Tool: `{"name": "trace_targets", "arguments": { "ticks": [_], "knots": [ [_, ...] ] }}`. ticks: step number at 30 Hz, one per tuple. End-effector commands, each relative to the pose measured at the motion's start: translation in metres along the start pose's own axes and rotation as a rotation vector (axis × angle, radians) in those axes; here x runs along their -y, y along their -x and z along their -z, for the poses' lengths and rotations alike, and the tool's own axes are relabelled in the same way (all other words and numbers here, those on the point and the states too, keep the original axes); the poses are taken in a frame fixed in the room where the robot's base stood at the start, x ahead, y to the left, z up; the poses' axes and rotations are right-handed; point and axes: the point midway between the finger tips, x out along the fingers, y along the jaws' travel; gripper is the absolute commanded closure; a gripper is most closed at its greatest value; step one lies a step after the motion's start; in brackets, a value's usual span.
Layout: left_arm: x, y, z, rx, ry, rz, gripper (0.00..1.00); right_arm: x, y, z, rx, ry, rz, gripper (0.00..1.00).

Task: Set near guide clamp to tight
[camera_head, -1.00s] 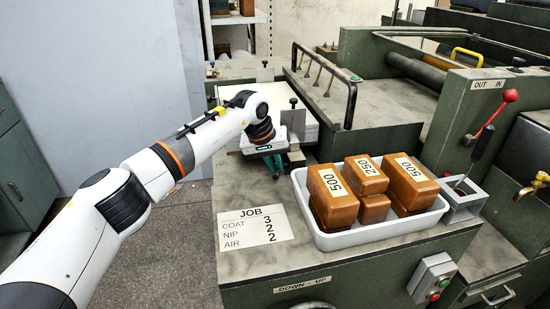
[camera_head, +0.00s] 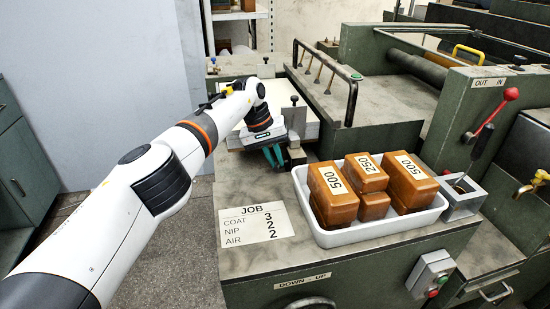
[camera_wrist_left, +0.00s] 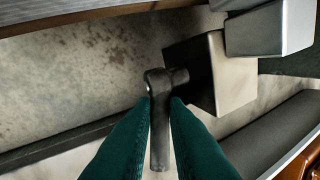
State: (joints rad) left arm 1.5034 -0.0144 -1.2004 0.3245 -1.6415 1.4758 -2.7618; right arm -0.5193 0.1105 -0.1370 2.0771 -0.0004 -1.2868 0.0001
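The near guide clamp shows in the head view as a pale block with a dark post (camera_head: 294,112), just right of my left gripper (camera_head: 274,157). In the left wrist view, its dark lever (camera_wrist_left: 159,130) joins a round hub beside a light block (camera_wrist_left: 210,75). The two green fingers of my left gripper (camera_wrist_left: 162,105) stand on either side of the lever and look close against it, with almost no gap. In the head view the fingers point down and hide the lever. My right gripper is not in view.
A white tray (camera_head: 349,238) with several brown weights marked 500 and 250 stands right of the gripper. A JOB card (camera_head: 255,224) lies in front. A black rail (camera_head: 352,100) rises behind. A red-knobbed lever (camera_head: 511,94) stands at the right. The bench around the card is clear.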

Motion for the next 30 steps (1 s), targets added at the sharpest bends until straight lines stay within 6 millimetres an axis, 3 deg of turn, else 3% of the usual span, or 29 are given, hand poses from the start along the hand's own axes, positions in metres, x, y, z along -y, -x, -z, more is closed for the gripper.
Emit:
{"name": "trace_targets", "arguments": {
  "ticks": [1, 4, 14, 18, 30],
  "knots": [
    [0.0, 0.001, -0.001, 0.004, 0.0, 0.0, 0.8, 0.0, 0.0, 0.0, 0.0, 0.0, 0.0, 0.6],
    [0.0, 0.001, -0.001, 0.003, 0.0, 0.0, 0.65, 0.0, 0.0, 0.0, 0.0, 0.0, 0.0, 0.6],
    [0.0, 0.004, -0.001, 0.002, 0.0, 0.0, 0.65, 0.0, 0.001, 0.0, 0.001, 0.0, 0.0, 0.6],
    [0.0, 0.022, -0.001, 0.005, -0.002, -0.001, 0.65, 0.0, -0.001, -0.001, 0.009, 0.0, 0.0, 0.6],
    [0.001, 0.103, -0.001, 0.004, -0.001, 0.0, 0.65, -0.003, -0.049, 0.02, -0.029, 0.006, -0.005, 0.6]
  ]
}}
